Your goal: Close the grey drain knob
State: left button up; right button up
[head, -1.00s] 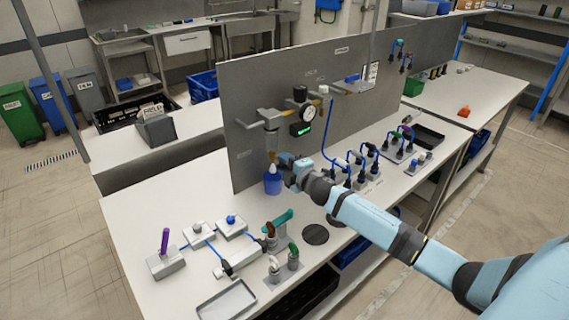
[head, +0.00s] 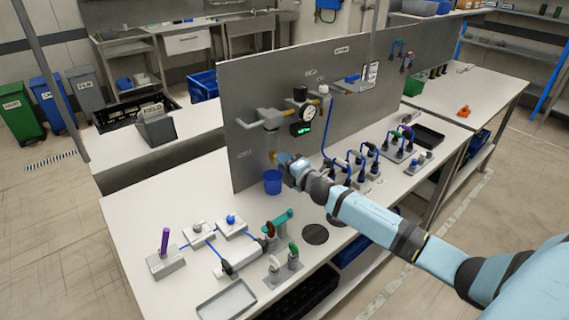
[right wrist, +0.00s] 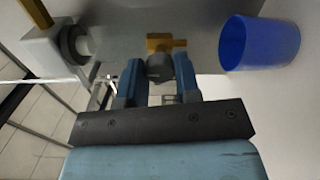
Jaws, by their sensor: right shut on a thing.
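The grey drain knob (right wrist: 159,67) shows in the right wrist view, between the two blue fingers and joined to a brass fitting (right wrist: 166,42). My right gripper (right wrist: 158,80) is shut on the knob. In the head view my right gripper (head: 284,161) is at the lower end of the clear bowl (head: 271,144) on the grey panel, and hides the knob there. A blue cup (head: 272,183) stands upright on the table below the bowl; it also shows in the right wrist view (right wrist: 262,43), apart from the fingers. My left gripper is not in view.
The grey panel (head: 245,110) carries a gauge (head: 300,93) and a small green display (head: 301,129). Valve blocks and blue hoses (head: 355,160) stand right of my gripper. Fittings (head: 230,225) and a shallow tray (head: 226,300) lie in front.

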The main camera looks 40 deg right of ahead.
jog(key=o, duration=0.9)
jog(key=s, duration=0.4)
jog(key=s+b, duration=0.1)
jog(key=s, duration=0.4)
jog(key=s+d, duration=0.1)
jog(key=s, duration=0.3)
jog(key=shift+s, duration=0.4)
